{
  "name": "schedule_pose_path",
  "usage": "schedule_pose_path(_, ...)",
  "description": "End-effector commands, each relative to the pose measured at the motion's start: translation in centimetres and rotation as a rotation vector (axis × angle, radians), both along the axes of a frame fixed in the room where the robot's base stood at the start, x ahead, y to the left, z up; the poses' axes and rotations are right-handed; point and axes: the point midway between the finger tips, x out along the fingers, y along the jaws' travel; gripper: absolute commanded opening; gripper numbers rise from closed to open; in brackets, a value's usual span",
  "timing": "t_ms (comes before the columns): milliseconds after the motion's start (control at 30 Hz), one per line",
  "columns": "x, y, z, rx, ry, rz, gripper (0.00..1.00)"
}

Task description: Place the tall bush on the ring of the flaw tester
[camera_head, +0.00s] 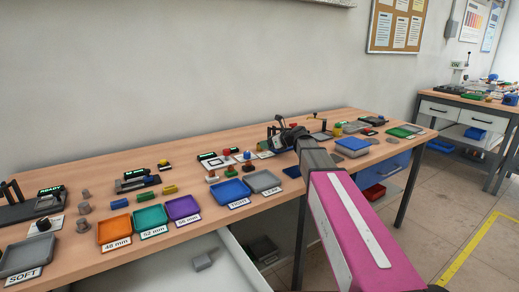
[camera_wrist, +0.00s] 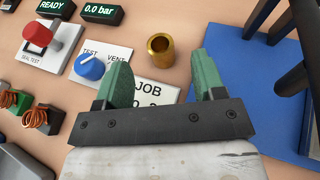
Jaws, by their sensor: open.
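My gripper (camera_wrist: 162,65) is open in the wrist view, with its two green fingers apart and nothing between them. A hollow brass bush (camera_wrist: 160,48) stands upright on the wooden bench just beyond the fingertips. I cannot tell whether it is the tall bush. In the head view my arm reaches over the bench and its dark end (camera_head: 284,134) covers part of it. I cannot make out the flaw tester or its ring for certain in either view.
A red-button seal test unit (camera_wrist: 38,38) and a blue test/vent knob (camera_wrist: 89,66) stand left of the gripper. A JOB card (camera_wrist: 155,92) lies below the bush. A blue plate with dark posts (camera_wrist: 240,75) is at right. Several trays, such as the purple one (camera_head: 182,208), line the bench front.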

Motion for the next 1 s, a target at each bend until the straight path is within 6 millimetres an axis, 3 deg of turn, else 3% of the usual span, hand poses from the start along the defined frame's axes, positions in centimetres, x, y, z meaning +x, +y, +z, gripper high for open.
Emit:
schedule_pose_path(300, 2.2, 3.1, -1.6, -0.001, 0.001, 0.001, 0.63)
schedule_pose_path(600, 2.3, 3.6, -1.8, 0.0, 0.0, -0.001, 0.63)
schedule_pose_path(767, 2.3, 3.6, -1.8, 0.0, 0.0, -0.001, 0.11)
schedule_pose_path(867, 2.3, 3.6, -1.8, 0.0, 0.0, -0.001, 0.02)
schedule_pose_path(1000, 2.3, 3.6, -1.8, 0.0, 0.0, -0.001, 0.02)
